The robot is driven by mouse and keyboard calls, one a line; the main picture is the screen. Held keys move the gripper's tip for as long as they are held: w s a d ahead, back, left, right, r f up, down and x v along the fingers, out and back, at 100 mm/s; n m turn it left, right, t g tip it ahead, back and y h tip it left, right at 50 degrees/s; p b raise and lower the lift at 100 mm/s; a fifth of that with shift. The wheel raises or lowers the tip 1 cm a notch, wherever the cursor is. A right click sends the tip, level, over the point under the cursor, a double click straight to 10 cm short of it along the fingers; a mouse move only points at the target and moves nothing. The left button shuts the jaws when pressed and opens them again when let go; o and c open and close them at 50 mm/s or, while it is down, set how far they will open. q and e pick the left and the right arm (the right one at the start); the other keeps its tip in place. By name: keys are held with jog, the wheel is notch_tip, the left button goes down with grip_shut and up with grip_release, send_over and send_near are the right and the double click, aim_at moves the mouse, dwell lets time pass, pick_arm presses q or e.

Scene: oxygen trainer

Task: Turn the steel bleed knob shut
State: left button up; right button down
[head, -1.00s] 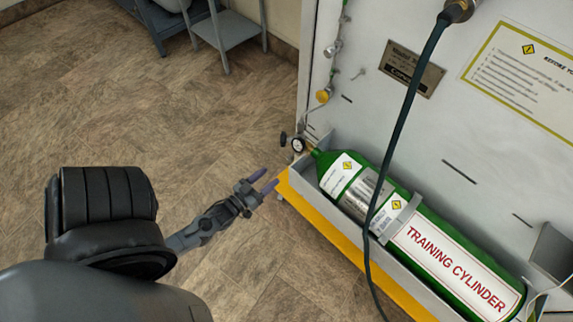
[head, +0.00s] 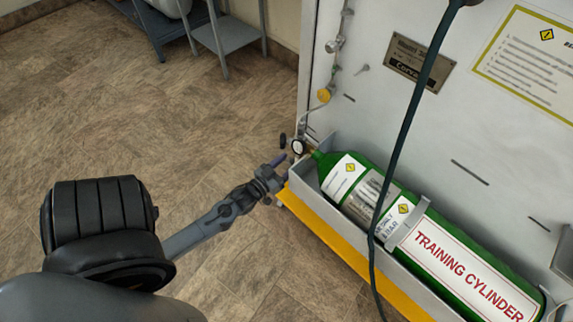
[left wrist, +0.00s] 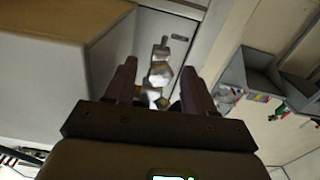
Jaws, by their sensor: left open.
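A small steel knob-like fitting (head: 333,46) is on the line running down the left edge of the white panel. My left gripper (head: 279,161) is open, just left of the round gauge (head: 298,146) at the cylinder neck. Its two fingers also show apart in the left wrist view (left wrist: 157,83). I see no clear contact. My right gripper is not in view.
The green training cylinder (head: 472,266) lies in a tray with a yellow front edge (head: 340,255). A dark hose (head: 404,127) hangs in front of the panel. A grey stand (head: 230,32) is at the back. The floor to the left is clear.

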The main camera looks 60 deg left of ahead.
pick_arm(q)
grip_shut()
